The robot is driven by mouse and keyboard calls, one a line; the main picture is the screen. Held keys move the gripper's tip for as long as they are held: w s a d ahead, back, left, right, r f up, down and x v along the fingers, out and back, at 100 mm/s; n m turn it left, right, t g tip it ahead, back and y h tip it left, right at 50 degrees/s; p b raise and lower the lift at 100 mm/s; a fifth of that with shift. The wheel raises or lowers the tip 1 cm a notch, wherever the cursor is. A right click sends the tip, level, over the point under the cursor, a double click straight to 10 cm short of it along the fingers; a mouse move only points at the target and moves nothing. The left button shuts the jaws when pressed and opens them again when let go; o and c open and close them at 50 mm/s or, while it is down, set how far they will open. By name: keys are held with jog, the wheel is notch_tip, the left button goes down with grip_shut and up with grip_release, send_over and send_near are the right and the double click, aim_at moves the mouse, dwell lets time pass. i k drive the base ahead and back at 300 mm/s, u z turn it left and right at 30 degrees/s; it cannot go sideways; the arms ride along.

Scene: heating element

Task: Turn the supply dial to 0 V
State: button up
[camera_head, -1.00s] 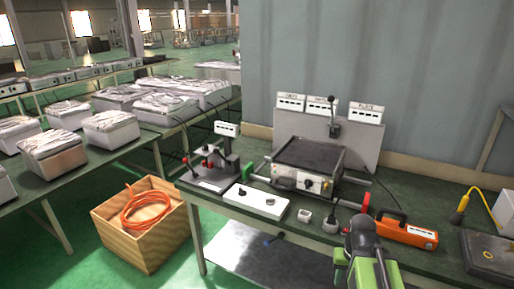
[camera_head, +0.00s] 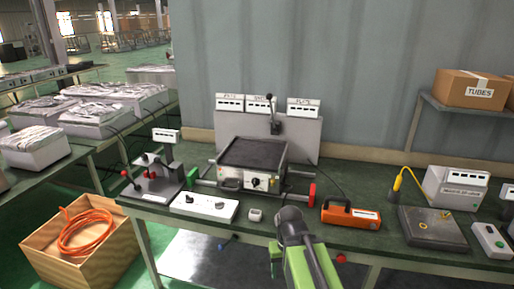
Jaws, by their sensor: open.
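A white box (camera_head: 205,206) with small dark controls on top lies on the bench, left of centre. A black-topped unit (camera_head: 253,154) stands behind it to the right, with a dark dial (camera_head: 257,182) on its pale front panel. I cannot tell which control is the supply dial, and no voltage marks or dial setting can be read. My green and dark grey arm (camera_head: 302,258) reaches in from the bottom edge, in front of the bench. Its jaws cannot be made out, and no part of it visibly touches a control.
An orange box (camera_head: 351,216) and a dark flat plate (camera_head: 432,229) lie to the right on the bench (camera_head: 375,192). A small pale block (camera_head: 255,215) sits beyond my arm. A wooden crate (camera_head: 92,252) with orange cable stands on the floor at left.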

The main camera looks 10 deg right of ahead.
aim_at(188, 200)
jog(key=k, duration=0.65)
jog(key=u, duration=0.3)
jog(key=i, duration=0.5)
jog(key=u, duration=0.5)
jog(key=i, duration=1.35)
jog(key=z, duration=0.3)
